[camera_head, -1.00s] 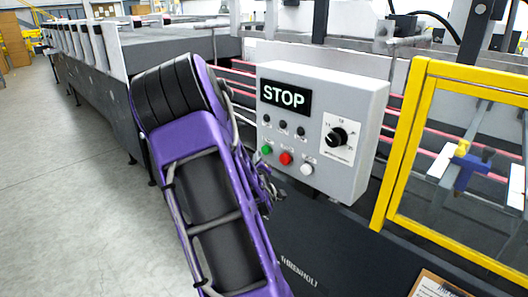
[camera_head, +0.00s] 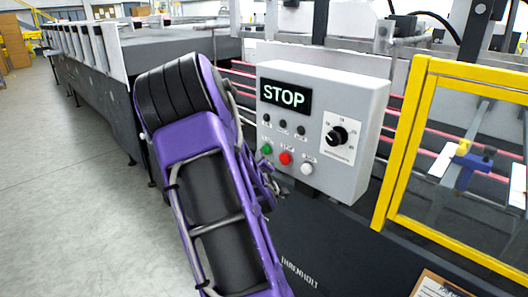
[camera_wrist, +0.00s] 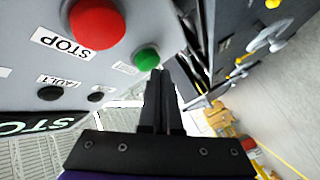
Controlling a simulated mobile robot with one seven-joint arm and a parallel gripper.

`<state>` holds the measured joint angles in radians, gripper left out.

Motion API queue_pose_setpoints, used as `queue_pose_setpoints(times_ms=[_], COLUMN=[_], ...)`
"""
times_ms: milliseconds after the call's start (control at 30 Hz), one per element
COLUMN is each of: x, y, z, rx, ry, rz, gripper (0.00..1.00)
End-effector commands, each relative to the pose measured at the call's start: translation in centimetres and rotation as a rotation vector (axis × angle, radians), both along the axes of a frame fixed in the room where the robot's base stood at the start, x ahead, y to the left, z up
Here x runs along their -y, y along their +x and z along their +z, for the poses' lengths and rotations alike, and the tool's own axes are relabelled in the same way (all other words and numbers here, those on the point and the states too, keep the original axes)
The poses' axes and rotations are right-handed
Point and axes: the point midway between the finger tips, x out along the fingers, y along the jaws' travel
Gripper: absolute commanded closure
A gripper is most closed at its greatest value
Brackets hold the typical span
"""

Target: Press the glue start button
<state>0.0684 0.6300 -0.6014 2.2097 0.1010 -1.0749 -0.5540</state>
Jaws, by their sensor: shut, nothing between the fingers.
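The grey control box (camera_head: 348,100) stands on the machine's side, with a lit display (camera_head: 285,96) reading STOP. The green button (camera_head: 267,149) is at the lower left of its face, left of the red button (camera_head: 286,158) and the white button (camera_head: 307,168). In the wrist view, the green button (camera_wrist: 147,58) is just beyond the tips of my gripper (camera_wrist: 167,72), slightly to their left. The fingers are shut and empty. I cannot tell whether the tips touch the button. The red button (camera_wrist: 97,22) is larger and nearer, with a STOP label.
A black dial (camera_head: 336,136) is on the right of the box. A yellow-framed guard door (camera_head: 398,150) stands to its right, and a clipboard (camera_head: 440,286) lies at the lower right. Open grey floor (camera_head: 85,190) is on the left.

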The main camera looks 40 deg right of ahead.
Motion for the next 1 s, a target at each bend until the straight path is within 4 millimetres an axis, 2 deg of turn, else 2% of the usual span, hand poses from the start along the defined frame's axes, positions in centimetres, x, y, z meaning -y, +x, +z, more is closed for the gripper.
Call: queue_pose_setpoints(times_ms=[1000], x=[1.02], y=[0.03], z=[0.01], rx=[0.0], ry=[0.0], rz=[-0.001], gripper=[1.0])
